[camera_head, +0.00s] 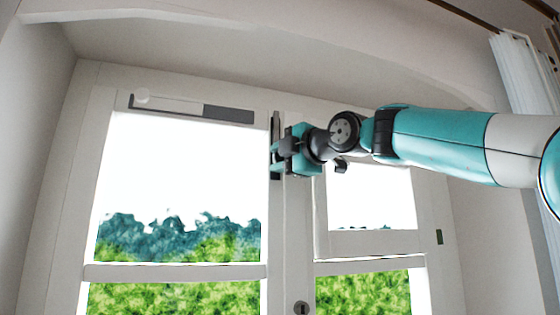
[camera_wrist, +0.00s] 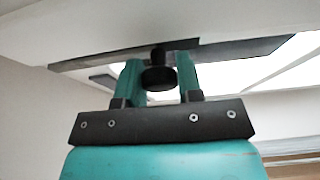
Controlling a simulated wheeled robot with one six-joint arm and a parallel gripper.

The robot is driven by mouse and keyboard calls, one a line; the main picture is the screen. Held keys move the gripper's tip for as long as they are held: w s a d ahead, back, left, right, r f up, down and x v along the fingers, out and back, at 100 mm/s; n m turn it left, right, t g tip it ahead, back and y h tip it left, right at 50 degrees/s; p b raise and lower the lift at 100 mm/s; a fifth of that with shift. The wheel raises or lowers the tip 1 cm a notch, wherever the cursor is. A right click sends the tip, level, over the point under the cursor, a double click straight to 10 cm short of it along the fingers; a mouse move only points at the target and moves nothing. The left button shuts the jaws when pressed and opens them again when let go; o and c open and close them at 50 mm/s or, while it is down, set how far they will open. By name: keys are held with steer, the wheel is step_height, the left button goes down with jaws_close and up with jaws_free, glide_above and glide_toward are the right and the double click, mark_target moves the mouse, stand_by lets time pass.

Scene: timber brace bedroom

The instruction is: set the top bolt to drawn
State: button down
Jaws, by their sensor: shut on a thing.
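The top bolt (camera_head: 275,128) is a narrow dark upright strip on the white window frame, near the upper middle in the head view. My gripper (camera_head: 276,160) is at the lower part of this strip and hides some of it. In the wrist view, my gripper (camera_wrist: 160,72) has its two teal fingers on either side of the bolt's round black knob (camera_wrist: 158,78). It is shut on the knob. The dark bolt plate (camera_wrist: 225,50) runs behind the fingertips. How far the bolt's rod reaches is hard to tell.
A white bar with a grey end (camera_head: 228,114) lies along the top of the left pane. A dark round fitting (camera_head: 301,307) sits low on the middle post. A white curtain (camera_head: 515,75) hangs at the right. My arm crosses before the right pane.

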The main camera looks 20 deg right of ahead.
steer(key=shift+w+f, duration=0.1)
steer(key=shift+f, duration=0.3)
steer(key=c, duration=0.8)
jaws_free()
steer(key=shift+r, duration=0.1)
steer(key=shift+b+v, duration=2.95)
steer(key=shift+v, duration=5.8)
